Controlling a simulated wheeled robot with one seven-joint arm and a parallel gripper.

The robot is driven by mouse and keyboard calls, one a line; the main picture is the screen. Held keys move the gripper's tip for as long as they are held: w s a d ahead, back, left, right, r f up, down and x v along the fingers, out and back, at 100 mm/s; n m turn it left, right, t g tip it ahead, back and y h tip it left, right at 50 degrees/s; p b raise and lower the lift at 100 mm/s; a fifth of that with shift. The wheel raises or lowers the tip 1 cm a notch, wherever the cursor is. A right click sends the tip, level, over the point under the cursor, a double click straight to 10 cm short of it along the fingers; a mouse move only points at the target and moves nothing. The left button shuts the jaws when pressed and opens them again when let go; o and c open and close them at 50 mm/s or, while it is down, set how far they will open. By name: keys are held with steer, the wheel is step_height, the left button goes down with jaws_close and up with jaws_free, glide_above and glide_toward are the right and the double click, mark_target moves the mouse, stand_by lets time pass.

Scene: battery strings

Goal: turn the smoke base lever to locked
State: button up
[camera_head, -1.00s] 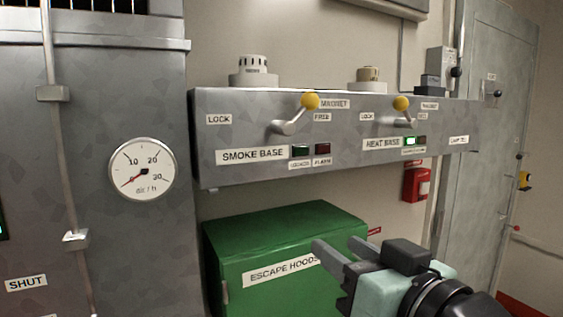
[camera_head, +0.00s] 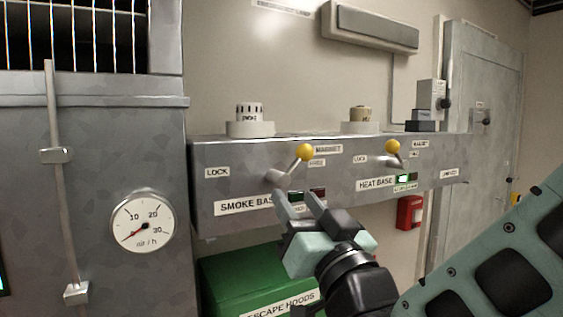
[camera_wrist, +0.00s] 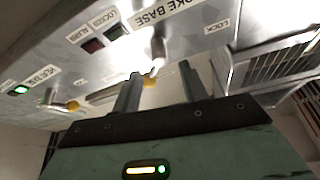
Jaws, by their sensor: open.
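The smoke base lever (camera_head: 294,166) is a metal arm with a yellow ball knob on the front of a grey panel box. It leans up and right, its knob by the MAGNET and FREE labels and away from the LOCK label (camera_head: 217,173). My gripper (camera_head: 294,196) is open and empty just below the lever's pivot, covering part of the SMOKE BASE label. In the wrist view, the smoke base lever (camera_wrist: 158,48) shows beyond and between my gripper's two fingers (camera_wrist: 160,72). I cannot tell whether a finger touches it.
The heat base lever (camera_head: 393,150) stands to the right with its green lamp lit (camera_head: 403,179). Detector heads (camera_head: 250,122) sit on top of the panel box (camera_head: 240,190). A green escape hoods box (camera_head: 225,285) is below, a dial gauge (camera_head: 141,222) at left.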

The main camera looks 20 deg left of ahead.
mark_target(285, 182)
steer(key=p+x, duration=0.2)
steer(key=x, duration=0.4)
steer(key=shift+r+p, duration=0.15)
steer(key=shift+p, duration=0.2)
steer(key=shift+w+a, duration=0.4)
steer(key=shift+w, duration=0.05)
